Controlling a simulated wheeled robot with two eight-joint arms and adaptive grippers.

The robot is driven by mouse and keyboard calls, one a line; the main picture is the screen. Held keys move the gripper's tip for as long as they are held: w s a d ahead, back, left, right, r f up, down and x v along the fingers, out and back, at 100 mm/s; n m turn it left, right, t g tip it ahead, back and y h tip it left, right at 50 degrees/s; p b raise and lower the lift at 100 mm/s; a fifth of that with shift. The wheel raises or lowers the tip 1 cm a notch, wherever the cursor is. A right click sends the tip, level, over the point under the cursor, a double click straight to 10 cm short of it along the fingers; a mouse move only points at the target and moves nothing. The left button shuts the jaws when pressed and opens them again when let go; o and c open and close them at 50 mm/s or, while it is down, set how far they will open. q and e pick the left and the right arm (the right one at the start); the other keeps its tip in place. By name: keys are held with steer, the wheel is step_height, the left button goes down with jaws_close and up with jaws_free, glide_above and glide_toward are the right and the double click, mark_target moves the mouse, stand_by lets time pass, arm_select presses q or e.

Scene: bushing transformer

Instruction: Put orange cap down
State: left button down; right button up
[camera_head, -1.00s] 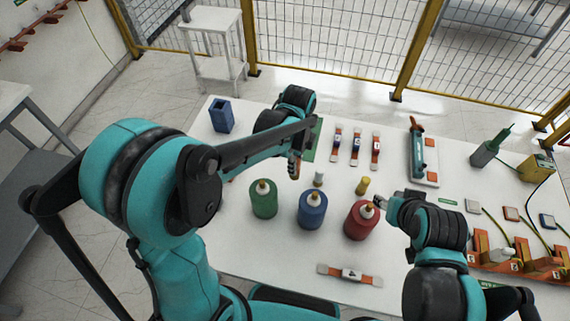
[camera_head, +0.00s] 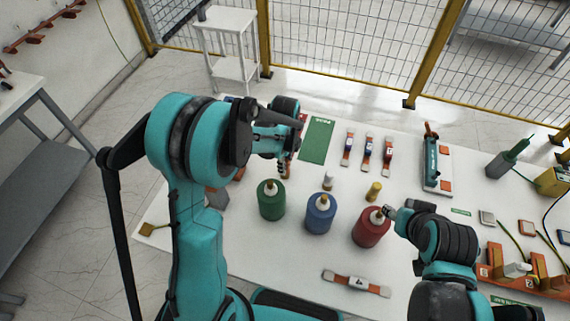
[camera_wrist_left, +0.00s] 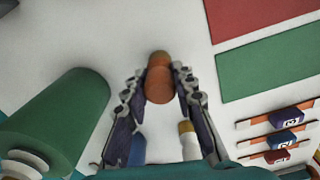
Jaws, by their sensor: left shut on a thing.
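The orange cap (camera_wrist_left: 159,82), an orange-brown cylinder, is between the fingertips of my left gripper (camera_wrist_left: 160,88) in the left wrist view. My left gripper (camera_head: 286,168) is shut on it, behind the green bottle in the head view. How high the cap is above the table is hard to tell. The green bottle (camera_head: 271,201), blue bottle (camera_head: 320,213) and red bottle (camera_head: 370,228) stand in a row. My right gripper (camera_head: 388,211) is beside the red bottle's top; its finger opening is too small to read.
A green mat (camera_head: 317,141) lies bare behind the left gripper, with a red mat (camera_wrist_left: 265,15) beside it. Small white (camera_head: 328,181) and yellow (camera_head: 374,191) cylinders stand behind the bottles. Several labelled strips (camera_head: 367,155) lie right of the mat. A strip (camera_head: 356,283) lies in front.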

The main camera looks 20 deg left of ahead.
arm_select(q)
steer(key=shift+s, duration=0.1)
steer(key=shift+f, duration=0.1)
steer(key=c, duration=1.2)
jaws_free()
